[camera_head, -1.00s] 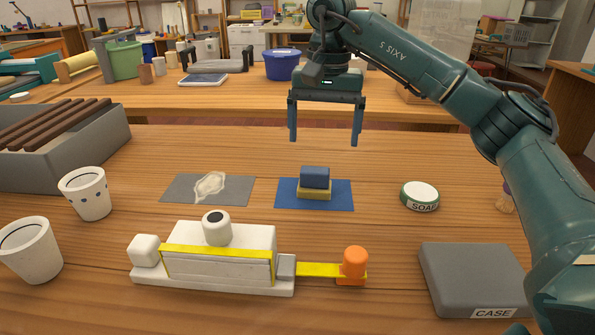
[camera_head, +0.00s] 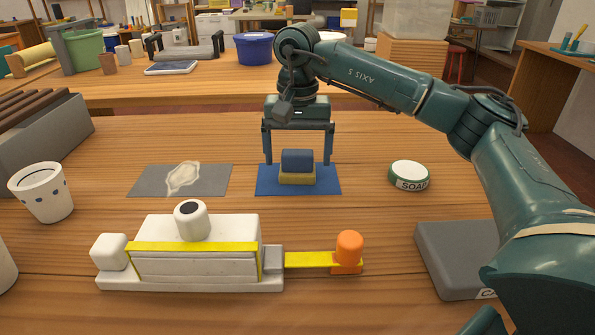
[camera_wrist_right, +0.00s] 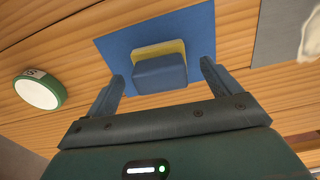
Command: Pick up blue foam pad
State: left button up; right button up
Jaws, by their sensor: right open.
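The blue foam pad (camera_head: 297,161) sits on top of a yellow block (camera_head: 297,179), which rests on a flat blue mat (camera_head: 325,185). In the right wrist view the pad (camera_wrist_right: 160,74) lies ahead between the fingers, with the yellow block behind it. My right gripper (camera_head: 298,162) is open and points down, its two fingers apart on the left and right of the pad. No contact with the pad shows. My left gripper is not in view.
A green SOAP tin (camera_head: 409,176) stands right of the mat. A grey sheet with a pale blob (camera_head: 182,179) lies left. In front are a white and yellow fixture (camera_head: 195,255) with an orange knob (camera_head: 349,248) and a grey case (camera_head: 455,255).

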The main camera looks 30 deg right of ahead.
aim_at(297, 152)
notch_tip(297, 152, down, 3)
jog(key=shift+r, duration=0.15)
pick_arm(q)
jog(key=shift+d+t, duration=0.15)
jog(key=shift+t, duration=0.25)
pick_arm(e)
jog(key=shift+c, duration=0.4)
jog(key=c, duration=1)
jog(key=shift+r, duration=0.1)
notch_tip(297, 152, up, 10)
jog(key=shift+p, duration=1.25)
jog(key=o, duration=0.4)
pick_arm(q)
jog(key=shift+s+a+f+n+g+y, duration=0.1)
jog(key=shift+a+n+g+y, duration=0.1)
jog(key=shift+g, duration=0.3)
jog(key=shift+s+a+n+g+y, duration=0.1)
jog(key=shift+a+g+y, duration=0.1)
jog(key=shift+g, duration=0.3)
pick_arm(e)
jog(key=c, duration=0.5)
